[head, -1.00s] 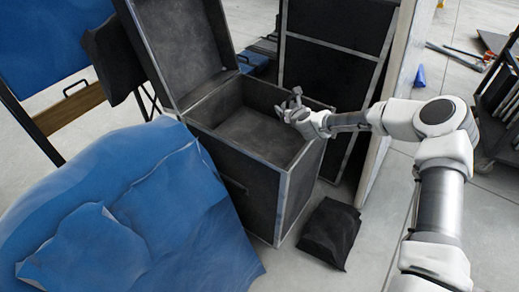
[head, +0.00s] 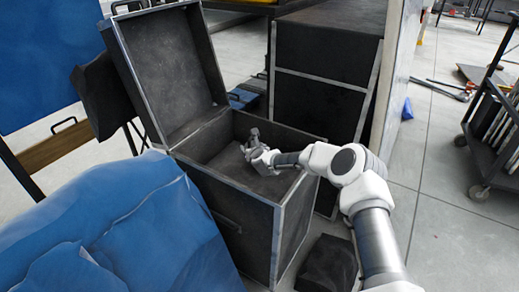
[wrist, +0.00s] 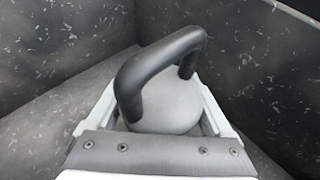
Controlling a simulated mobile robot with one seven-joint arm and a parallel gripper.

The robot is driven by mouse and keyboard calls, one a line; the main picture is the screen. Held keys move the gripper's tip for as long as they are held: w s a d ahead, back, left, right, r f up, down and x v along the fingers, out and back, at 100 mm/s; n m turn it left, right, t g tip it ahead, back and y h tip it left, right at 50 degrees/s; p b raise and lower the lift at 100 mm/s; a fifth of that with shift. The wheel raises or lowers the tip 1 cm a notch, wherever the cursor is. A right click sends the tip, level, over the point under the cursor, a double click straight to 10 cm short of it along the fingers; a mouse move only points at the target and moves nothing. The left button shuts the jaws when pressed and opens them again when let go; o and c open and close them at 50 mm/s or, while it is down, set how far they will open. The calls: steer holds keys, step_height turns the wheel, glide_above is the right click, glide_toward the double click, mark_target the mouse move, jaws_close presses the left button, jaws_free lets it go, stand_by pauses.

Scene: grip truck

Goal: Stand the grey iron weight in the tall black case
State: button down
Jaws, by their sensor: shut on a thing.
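The tall black case (head: 238,222) stands with its lid (head: 172,70) swung open at the back. The grey iron weight (wrist: 165,108) has a round body and a thick dark looped handle. My gripper (head: 250,152) is shut on the weight, one pale finger on each side of its body in the wrist view. In the head view the weight (head: 254,136) is small and dark, within the case's opening. Speckled dark inner walls of the case (wrist: 60,55) surround it in the wrist view. The weight's underside is hidden, so I cannot tell whether it touches the floor.
A blue cloth-covered heap (head: 120,235) lies against the case's left side. Another black case (head: 325,75) stands behind. A black bag (head: 327,265) lies on the floor at the right front. A wheeled cart (head: 490,140) stands far right.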

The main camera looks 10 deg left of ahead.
steer(key=shift+w+a+f+b, duration=0.1)
steer(key=shift+f+b, duration=0.4)
steer(key=shift+f, duration=0.4)
steer(key=shift+w+a+f+b, duration=0.1)
steer(key=shift+f+b, duration=0.4)
steer(key=shift+f, duration=0.4)
jaws_free()
steer(key=shift+s+f, duration=0.2)
steer(key=shift+d, duration=0.1)
steer(key=p+v, duration=0.2)
steer(key=v, duration=0.3)
steer(key=shift+s+d+r, duration=0.15)
steer(key=shift+s+r, duration=0.1)
steer(key=shift+p+v, duration=0.45)
steer(key=shift+v, duration=0.4)
